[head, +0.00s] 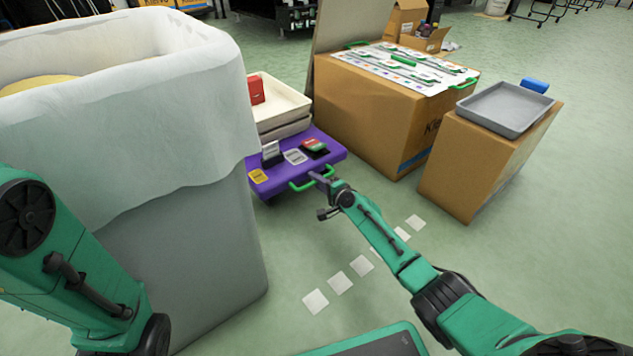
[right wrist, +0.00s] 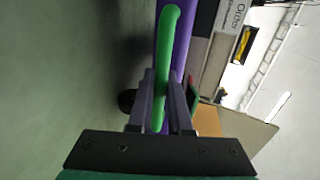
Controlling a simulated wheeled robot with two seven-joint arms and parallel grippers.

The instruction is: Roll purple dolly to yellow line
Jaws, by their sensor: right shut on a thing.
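The purple dolly (head: 283,178) stands on the floor between the large grey bin and the cardboard boxes. It carries cream trays (head: 285,112), a red box (head: 256,90), small dark and red items, and labels. A green handle (head: 299,186) is on its near edge. My right gripper (head: 318,179) is shut on this handle; the right wrist view shows the green bar (right wrist: 169,55) between the fingers (right wrist: 160,115). My left arm is at the lower left; its gripper is out of view. I see no yellow line in either view.
A grey bin (head: 215,240) with a white liner stands close on the left. Cardboard boxes (head: 375,115) stand behind and right, one bearing a grey tray (head: 505,125). White squares (head: 340,283) lie in a row on the green floor, which is otherwise open in front of the dolly.

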